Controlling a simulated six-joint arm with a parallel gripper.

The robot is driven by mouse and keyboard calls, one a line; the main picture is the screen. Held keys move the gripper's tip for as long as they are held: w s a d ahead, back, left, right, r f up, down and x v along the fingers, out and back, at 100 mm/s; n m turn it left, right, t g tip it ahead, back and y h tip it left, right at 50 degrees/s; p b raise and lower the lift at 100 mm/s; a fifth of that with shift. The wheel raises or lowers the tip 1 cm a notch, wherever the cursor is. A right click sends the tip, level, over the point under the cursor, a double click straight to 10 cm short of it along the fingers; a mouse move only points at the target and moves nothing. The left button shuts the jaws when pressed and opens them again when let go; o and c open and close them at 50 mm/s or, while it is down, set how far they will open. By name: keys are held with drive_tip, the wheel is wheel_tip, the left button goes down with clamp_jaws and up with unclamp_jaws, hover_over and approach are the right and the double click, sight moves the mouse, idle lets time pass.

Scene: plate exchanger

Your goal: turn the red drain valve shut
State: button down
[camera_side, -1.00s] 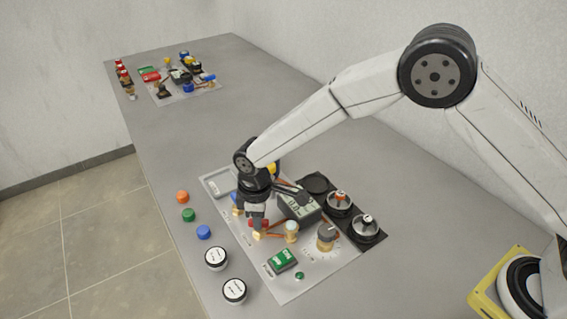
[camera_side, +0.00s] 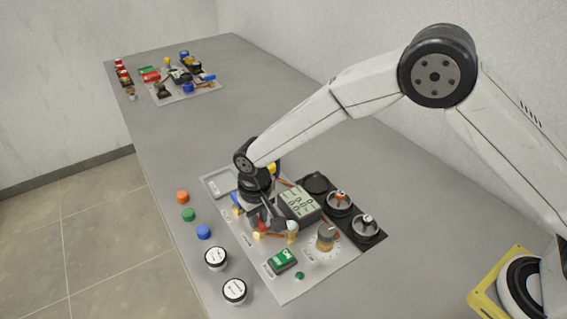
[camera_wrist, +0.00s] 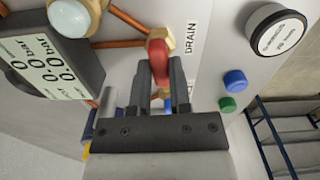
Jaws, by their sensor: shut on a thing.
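The red drain valve handle (camera_wrist: 158,62) sits on a brass body (camera_wrist: 166,38) beside the printed DRAIN label (camera_wrist: 190,38) in the wrist view. My gripper (camera_wrist: 161,72) is shut on the red handle, one finger on each side of it. In the side view my gripper (camera_side: 263,222) points down at the near-left part of the panel, and its fingers hide most of the handle. The valve's brass end (camera_side: 257,235) shows just below the fingertips.
A display box (camera_side: 298,203) stands close right of my gripper; it reads 0.0 bar in the wrist view (camera_wrist: 45,75). A gauge (camera_side: 292,227), copper pipes and a knob (camera_side: 326,238) are near. Loose caps, such as the blue one (camera_side: 204,232), lie left of the panel.

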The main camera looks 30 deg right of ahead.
sight(259, 220)
drive_tip(key=shift+m, duration=0.6)
drive_tip(key=c, duration=0.6)
unclamp_jaws()
drive_tip(key=shift+o, duration=0.2)
drive_tip(key=shift+r, duration=3.9)
drive_tip(key=shift+d, duration=0.1)
drive_tip(key=s+d+r+t, duration=0.1)
drive_tip(key=s+d, duration=0.1)
drive_tip(key=d, duration=0.5)
drive_tip(key=s+d+r, duration=0.2)
drive_tip(key=s+d, duration=0.1)
drive_tip(key=d, duration=0.3)
drive_tip(key=s+d+t, duration=0.1)
drive_tip(key=s+d, duration=1)
drive_tip(key=s, duration=0.2)
drive_tip(key=shift+d+t, duration=0.3)
